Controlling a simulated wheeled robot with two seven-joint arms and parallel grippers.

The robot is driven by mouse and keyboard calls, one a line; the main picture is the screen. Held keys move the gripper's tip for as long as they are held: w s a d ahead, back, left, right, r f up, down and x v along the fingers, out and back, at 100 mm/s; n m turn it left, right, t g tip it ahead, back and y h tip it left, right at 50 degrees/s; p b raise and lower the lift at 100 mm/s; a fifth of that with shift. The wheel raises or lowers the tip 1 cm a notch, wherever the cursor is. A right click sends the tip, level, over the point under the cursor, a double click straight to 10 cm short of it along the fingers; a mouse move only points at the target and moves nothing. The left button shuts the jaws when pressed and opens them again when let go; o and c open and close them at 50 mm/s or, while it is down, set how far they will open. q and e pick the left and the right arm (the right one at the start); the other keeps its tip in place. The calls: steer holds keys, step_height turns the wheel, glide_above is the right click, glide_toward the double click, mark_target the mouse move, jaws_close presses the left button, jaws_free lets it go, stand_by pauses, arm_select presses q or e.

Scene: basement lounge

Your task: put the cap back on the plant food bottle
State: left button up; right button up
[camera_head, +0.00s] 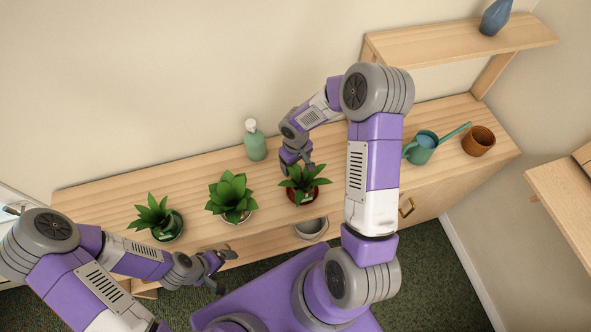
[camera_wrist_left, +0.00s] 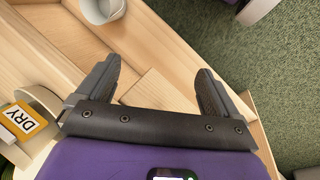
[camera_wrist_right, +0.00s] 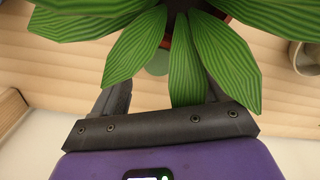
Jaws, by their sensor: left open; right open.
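A green bottle with a white top (camera_head: 255,146) stands upright at the back of the wooden cabinet top; I cannot tell whether the white part is a cap or a bare neck. A small pale green round thing (camera_wrist_right: 157,63) lies on the wood beneath the leaves in the right wrist view; it may be the cap. My right gripper (camera_head: 297,163) is open just behind the right-hand plant; leaves hide parts of its fingers in the right wrist view (camera_wrist_right: 162,88). My left gripper (camera_head: 222,272) is open and empty in front of the cabinet, away from the bottle.
Three potted plants stand along the front: left (camera_head: 155,217), middle (camera_head: 231,195) and right (camera_head: 303,183). A yellow "DRY" tag (camera_wrist_left: 20,118) shows by a pot. A teal watering can (camera_head: 420,150) and brown pot (camera_head: 479,141) stand right. A pale pot (camera_head: 311,229) sits lower down.

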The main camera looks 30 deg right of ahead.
mark_target(296, 170)
step_height(296, 170, down, 4)
steer(key=shift+d+r, duration=0.1)
steer(key=shift+d, duration=0.05)
steer(key=shift+c, duration=0.3)
steer(key=c, duration=1)
steer(key=shift+c, duration=0.2)
step_height(296, 170, up, 10)
steer(key=p, duration=0.1)
